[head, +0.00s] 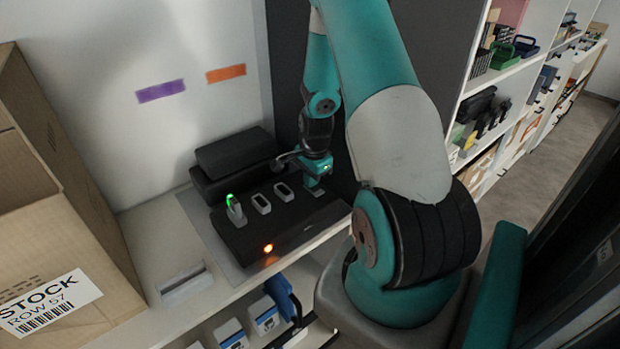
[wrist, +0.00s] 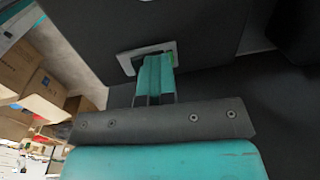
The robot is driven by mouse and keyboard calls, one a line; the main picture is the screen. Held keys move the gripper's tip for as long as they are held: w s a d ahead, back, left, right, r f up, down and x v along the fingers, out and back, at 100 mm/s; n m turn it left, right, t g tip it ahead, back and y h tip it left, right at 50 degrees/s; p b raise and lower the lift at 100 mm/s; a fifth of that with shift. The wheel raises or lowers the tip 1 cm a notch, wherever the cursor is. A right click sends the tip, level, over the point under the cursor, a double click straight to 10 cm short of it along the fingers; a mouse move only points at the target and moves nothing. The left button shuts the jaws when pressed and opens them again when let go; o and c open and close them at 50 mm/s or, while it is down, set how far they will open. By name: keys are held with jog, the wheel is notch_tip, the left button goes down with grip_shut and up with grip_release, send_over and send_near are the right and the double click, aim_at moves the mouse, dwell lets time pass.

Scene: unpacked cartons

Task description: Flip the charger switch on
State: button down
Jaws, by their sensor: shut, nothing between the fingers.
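The black charger (head: 292,222) lies on the white shelf in the head view, with a row of pale-rimmed slots on top. A pale device with a green light (head: 235,210) stands in its left slot. An orange light (head: 268,248) glows on its front edge. My gripper (head: 315,187) is shut and empty, pointing down at the right end of the charger. In the wrist view my closed teal fingers (wrist: 155,80) reach over a pale rectangular frame (wrist: 128,61) on a dark surface. A small green patch shows beside the fingertips. Contact cannot be told, and the switch's position is hidden.
Black boxes (head: 235,160) stand behind the charger. A large carton (head: 60,190) is at the left, and a dark panel rises behind my arm. Blue and white items (head: 265,315) sit on the shelf below. The white shelf (head: 165,235) has bare room left of the charger.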

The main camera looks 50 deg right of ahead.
jog(key=shift+s+a+r, duration=0.15)
jog(key=shift+s+r, duration=0.05)
jog(key=shift+s, duration=0.45)
jog(key=r+p, duration=0.2)
jog(key=r, duration=0.1)
jog(key=r+p, duration=0.1)
jog(key=p, duration=0.1)
jog(key=shift+w+r, duration=0.25)
jog(key=shift+r, duration=0.1)
notch_tip(320, 180, up, 9)
jog(key=w+b, duration=0.1)
jog(key=b, duration=0.2)
jog(key=shift+d, duration=0.25)
jog(key=shift+r, duration=0.1)
